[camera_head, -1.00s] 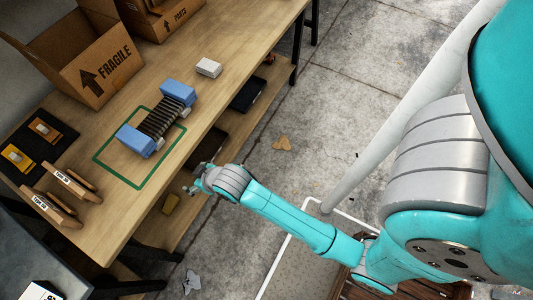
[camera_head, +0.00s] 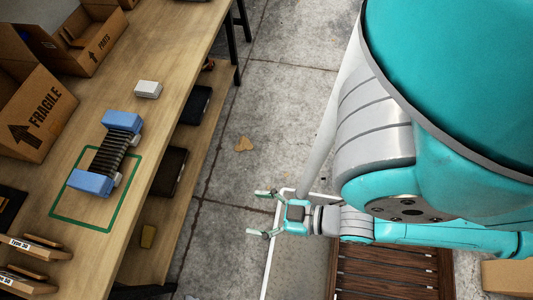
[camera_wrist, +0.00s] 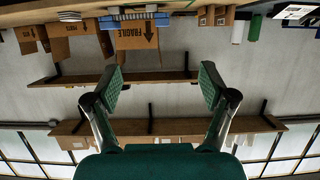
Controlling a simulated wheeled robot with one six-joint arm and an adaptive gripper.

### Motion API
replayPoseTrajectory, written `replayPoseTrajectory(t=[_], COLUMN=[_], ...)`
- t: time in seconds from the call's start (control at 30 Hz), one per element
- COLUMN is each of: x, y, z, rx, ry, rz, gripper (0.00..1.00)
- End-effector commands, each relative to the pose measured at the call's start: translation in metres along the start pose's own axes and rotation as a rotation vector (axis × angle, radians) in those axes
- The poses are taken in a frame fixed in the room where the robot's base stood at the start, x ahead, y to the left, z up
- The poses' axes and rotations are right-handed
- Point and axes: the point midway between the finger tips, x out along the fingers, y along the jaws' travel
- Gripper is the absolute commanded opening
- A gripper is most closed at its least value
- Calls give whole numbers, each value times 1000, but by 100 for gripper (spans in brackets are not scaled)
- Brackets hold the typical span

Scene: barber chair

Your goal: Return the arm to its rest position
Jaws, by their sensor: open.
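My gripper (camera_head: 262,213) is open and empty in the head view. It is held over the floor to the right of the workbench, clear of the bench edge. My teal and grey arm is folded back toward my body at the right. In the wrist view, both fingers of my gripper (camera_wrist: 160,88) are spread with nothing between them. The wrist camera faces a wall with shelves, upside down.
A wooden slatted platform (camera_head: 385,268) lies under my arm. Grey floor (camera_head: 285,110) between is open.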

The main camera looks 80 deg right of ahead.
Motion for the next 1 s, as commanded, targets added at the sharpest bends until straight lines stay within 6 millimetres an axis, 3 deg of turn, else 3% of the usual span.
replayPoseTrajectory(t=[0.1, 0.23, 1.0], x=[-19, -27, -27], y=[0, 0, 0], z=[-12, -19, -20], rx=[0, -1, 0], ry=[27, 43, 45], rz=[0, 0, 0], gripper=[83, 83, 83])
